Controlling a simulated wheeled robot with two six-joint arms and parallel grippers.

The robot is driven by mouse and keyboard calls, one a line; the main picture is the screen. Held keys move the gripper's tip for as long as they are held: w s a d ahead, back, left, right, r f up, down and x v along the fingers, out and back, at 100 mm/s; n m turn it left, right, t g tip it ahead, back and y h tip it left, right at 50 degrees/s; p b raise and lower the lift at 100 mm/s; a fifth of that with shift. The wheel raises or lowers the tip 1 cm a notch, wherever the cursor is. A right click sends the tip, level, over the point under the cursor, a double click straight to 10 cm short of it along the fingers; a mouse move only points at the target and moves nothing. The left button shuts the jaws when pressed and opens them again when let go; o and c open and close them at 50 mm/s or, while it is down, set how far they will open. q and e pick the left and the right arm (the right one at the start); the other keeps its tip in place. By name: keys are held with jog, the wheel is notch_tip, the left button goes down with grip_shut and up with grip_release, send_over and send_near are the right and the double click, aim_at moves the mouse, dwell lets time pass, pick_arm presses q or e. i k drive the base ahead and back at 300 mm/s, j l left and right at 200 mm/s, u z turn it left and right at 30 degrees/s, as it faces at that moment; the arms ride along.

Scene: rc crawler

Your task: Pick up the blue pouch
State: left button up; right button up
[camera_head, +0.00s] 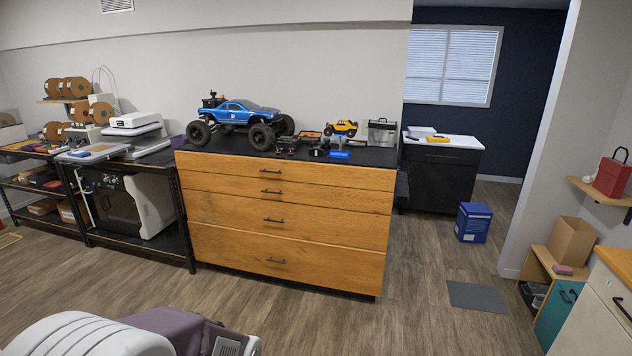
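No object shows clearly as a blue pouch. A small flat blue item (339,154) lies near the front right of the black top of the wooden drawer cabinet (285,210); it is too small to tell whether it is a pouch. Neither gripper is in view. A white and purple part at the bottom left edge shows no fingers.
A blue truck (240,113) and a yellow toy vehicle (341,128) stand on the cabinet. A blue box (473,222) and a dark mat (477,297) are on the floor at right. A black shelf rack (135,205) stands left. Floor before the cabinet is clear.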

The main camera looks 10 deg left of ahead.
aim_at(85, 153)
jog(key=i+j+u, duration=0.1)
jog(key=i+u, duration=0.25)
jog(key=i, duration=0.15)
jog(key=i+u, duration=0.35)
jog(key=i, duration=0.15)
jog(key=i+l+u, duration=0.2)
jog(key=i+u, duration=0.15)
jog(key=i, duration=0.15)
jog(key=i+l+u, duration=0.35)
jog(key=i+j+u, duration=0.5)
jog(key=i, duration=0.35)
jog(key=i+j+u, duration=0.1)
jog(key=i+u, duration=0.4)
jog(key=i, duration=0.35)
jog(key=i+l+u, duration=0.25)
jog(key=i+u, duration=0.2)
jog(key=i, duration=0.4)
jog(key=i+j+z, duration=0.1)
jog(key=i+z, duration=0.3)
jog(key=i, duration=0.15)
jog(key=i+j+z, duration=0.25)
jog(key=i+z, duration=0.15)
jog(key=i, duration=0.15)
jog(key=i+j+z, duration=0.4)
jog(key=i+j, duration=0.05)
jog(key=i, duration=0.05)
